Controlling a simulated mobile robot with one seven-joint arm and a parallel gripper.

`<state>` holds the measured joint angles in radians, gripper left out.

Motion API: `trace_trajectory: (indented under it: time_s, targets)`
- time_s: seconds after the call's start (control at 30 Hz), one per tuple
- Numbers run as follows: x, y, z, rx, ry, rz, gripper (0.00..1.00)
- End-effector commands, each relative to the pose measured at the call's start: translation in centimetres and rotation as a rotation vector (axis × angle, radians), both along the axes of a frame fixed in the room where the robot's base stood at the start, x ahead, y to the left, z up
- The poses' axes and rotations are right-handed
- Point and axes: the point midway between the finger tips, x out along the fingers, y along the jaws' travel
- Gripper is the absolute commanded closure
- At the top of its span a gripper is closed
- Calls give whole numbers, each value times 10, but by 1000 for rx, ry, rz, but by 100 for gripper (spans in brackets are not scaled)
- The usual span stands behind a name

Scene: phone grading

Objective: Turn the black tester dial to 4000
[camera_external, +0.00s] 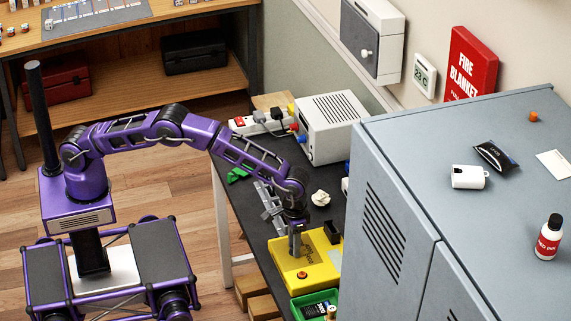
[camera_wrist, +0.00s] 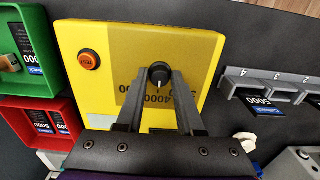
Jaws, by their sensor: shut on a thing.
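The yellow tester (camera_external: 308,262) lies on the dark bench; it fills the middle of the wrist view (camera_wrist: 110,45). Its black dial (camera_wrist: 159,75) sits on a darker printed patch. The dial's white pointer line points down in the wrist view, toward my wrist. A printed 4000 shows just below the dial; other numbers beside it are partly hidden by my fingers. My gripper (camera_wrist: 160,78) is shut on the dial, one finger on each side. In the external view my gripper (camera_external: 296,252) reaches down onto the tester, and the dial is hidden there.
An orange button (camera_wrist: 88,59) is on the tester. A green bin (camera_wrist: 25,50) and a red bin (camera_wrist: 40,120) hold labelled dark items. A grey slotted rack (camera_wrist: 275,85) lies at the other side. A tall grey cabinet (camera_external: 400,215) stands close beside the bench.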

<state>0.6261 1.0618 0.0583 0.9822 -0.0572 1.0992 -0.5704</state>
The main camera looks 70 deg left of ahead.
Motion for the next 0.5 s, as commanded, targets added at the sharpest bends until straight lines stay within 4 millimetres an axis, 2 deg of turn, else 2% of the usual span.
trace_trajectory:
  time_s: [0.23, 0.27, 0.4, 0.5]
  targets:
    - [1, 0, 1, -1, -2, 1, 100]
    - [1, 0, 1, -1, -2, 1, 60]
    - [1, 0, 1, -1, -1, 1, 35]
    - [0, 0, 0, -1, -1, 1, 34]
